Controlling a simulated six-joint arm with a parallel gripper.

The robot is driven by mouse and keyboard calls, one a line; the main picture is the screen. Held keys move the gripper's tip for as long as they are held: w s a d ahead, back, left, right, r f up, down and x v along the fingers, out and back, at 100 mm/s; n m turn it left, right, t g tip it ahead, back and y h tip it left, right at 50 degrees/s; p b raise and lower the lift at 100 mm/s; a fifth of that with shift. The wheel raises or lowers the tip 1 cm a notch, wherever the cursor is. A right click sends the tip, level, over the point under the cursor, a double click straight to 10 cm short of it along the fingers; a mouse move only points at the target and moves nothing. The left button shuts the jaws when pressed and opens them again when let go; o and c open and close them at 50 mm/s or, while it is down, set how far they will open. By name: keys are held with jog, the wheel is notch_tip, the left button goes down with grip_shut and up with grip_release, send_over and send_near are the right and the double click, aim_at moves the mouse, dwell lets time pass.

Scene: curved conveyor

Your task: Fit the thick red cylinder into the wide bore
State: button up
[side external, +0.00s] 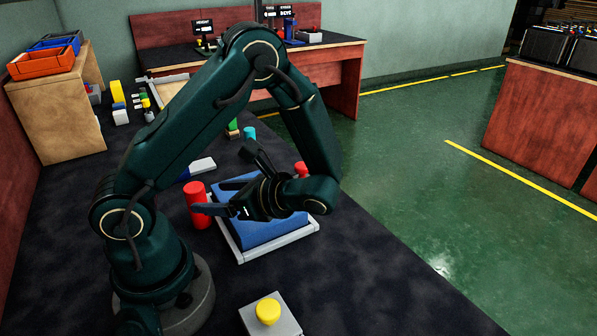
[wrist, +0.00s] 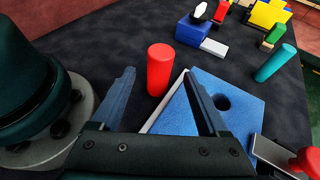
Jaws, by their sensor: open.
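The thick red cylinder (side external: 194,190) stands upright on the dark table, left of the blue block (side external: 258,232). In the wrist view the cylinder (wrist: 160,68) shows ahead of my gripper, between the two fingers in the picture. My gripper (wrist: 159,76) is open with nothing held. In the side view my gripper (side external: 204,209) reaches left over the block, a fingertip overlapping the cylinder; contact cannot be told. The block has a round dark bore (wrist: 221,102) in its top, empty as far as I see, partly beside the right finger. The side view hides the bore behind my gripper.
A pale frame (side external: 279,242) edges the block. A red knob (wrist: 306,160) on a grey base stands right of it. A teal cylinder (wrist: 275,62) and a blue box (wrist: 193,33) stand farther back. A yellow button (side external: 268,311) sits at the front.

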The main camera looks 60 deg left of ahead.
jog(key=v, duration=0.2)
jog(key=shift+w+d+r, duration=0.1)
jog(key=shift+w+d, duration=0.1)
jog(key=shift+d, duration=0.15)
jog(key=w+d+r+n+t+h, duration=0.1)
jog(key=d+r+n+t+h, duration=0.6)
jog(key=d+n+t+h, duration=0.4)
jog(key=shift+o, duration=0.4)
jog(key=shift+w+d+r+n+t+h, duration=0.3)
jog(key=shift+r+n+t, duration=0.2)
jog(key=shift+t, duration=0.1)
jog(key=shift+r, duration=0.1)
